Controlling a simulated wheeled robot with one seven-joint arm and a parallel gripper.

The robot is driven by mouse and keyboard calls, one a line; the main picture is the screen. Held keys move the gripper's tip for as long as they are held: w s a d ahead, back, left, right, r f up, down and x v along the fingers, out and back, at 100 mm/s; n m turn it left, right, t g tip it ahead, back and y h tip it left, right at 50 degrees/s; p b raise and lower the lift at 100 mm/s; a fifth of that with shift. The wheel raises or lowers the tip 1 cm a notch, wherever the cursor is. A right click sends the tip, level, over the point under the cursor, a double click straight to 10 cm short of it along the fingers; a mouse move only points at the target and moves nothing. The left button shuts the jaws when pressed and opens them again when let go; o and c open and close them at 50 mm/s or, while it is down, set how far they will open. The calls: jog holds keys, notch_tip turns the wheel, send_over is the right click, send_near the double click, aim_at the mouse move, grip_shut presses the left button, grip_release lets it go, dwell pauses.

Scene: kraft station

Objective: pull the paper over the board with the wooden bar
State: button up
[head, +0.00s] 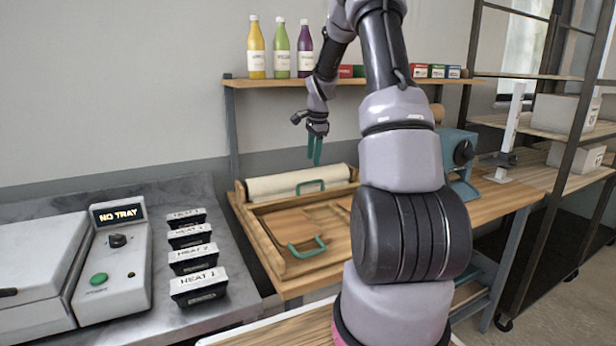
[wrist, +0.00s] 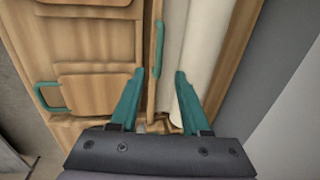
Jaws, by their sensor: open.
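The cream paper roll (head: 290,184) lies in a wooden holder at the back of the workbench; it also shows in the wrist view (wrist: 205,50). A thin wooden bar (wrist: 151,75) with a green handle (wrist: 158,45) runs along the roll's front side; that handle shows in the head view too (head: 310,186). The wooden board (head: 275,262) lies in front of the roll and looks bare of paper. My gripper (head: 315,163) is open and empty above the roll and bar. In the wrist view its green fingers (wrist: 160,76) appear on either side of the bar handle's line.
A second green handle (head: 307,248) sits at the board's front edge. A shelf (head: 350,82) with bottles is behind my gripper. A grey-blue machine (head: 460,155) stands to the right. A sealing station (head: 115,265) with several black-and-white HEAT blocks (head: 198,285) is at left.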

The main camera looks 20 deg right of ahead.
jog(key=f, duration=0.3)
jog(key=w+f, duration=0.1)
jog(key=f, duration=0.4)
jog(key=shift+w+f, duration=0.3)
grip_shut()
dwell(1.0)
